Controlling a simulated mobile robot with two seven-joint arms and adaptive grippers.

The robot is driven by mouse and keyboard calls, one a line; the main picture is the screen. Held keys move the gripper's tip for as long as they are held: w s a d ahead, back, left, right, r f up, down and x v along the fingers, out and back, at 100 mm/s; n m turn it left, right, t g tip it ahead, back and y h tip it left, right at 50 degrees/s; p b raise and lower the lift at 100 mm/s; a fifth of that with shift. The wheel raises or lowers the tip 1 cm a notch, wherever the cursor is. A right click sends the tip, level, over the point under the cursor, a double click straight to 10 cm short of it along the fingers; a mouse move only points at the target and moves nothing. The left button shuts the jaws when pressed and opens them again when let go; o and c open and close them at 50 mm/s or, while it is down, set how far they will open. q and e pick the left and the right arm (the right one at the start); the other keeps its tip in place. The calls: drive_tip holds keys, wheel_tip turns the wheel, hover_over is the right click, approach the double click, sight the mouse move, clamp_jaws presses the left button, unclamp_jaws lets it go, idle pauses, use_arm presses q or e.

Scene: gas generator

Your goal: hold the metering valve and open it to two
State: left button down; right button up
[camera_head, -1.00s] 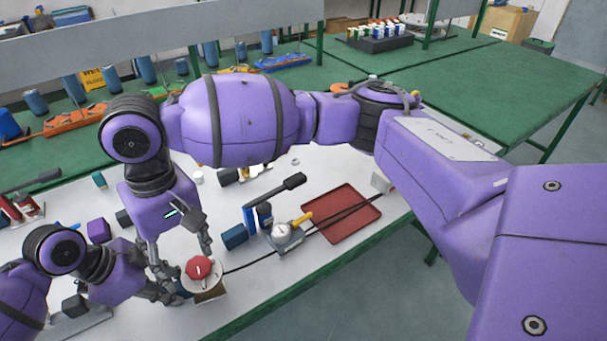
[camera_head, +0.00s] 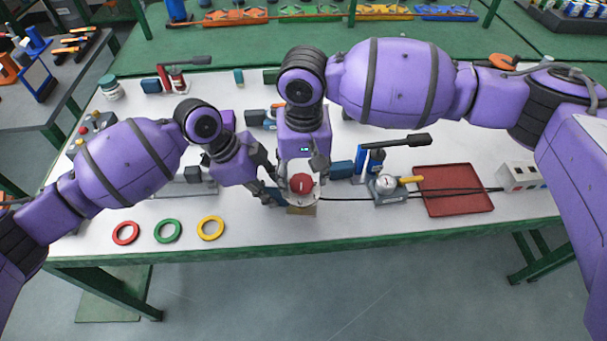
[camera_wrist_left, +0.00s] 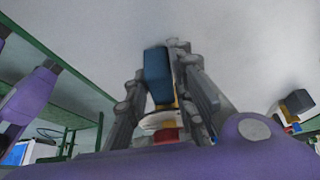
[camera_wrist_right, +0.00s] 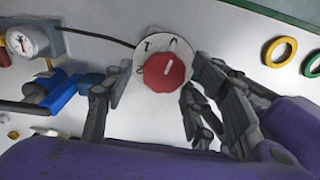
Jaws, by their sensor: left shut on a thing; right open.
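The metering valve has a red knob (camera_head: 301,183) on a pale round dial (camera_head: 291,195). It stands near the table's front edge. In the right wrist view the red knob (camera_wrist_right: 164,71) shows a white pointer line, and the dial (camera_wrist_right: 141,59) has dark marks. My left gripper (camera_head: 272,194) is shut on the valve's body from the left; the left wrist view shows its fingers (camera_wrist_left: 168,110) around it. My right gripper (camera_head: 303,172) is open over the valve. In the right wrist view its fingers (camera_wrist_right: 158,95) stand either side of the knob, and contact cannot be told.
A gauge (camera_head: 386,184) with a yellow handle and a red tray (camera_head: 452,191) stand to the right, along a black hose (camera_head: 345,197). Red (camera_head: 125,233), green (camera_head: 168,231) and yellow (camera_head: 211,228) rings lie to the left. Bare table lies around the rings.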

drive_tip(key=shift+f, duration=0.25)
drive_tip(key=c, duration=1.1)
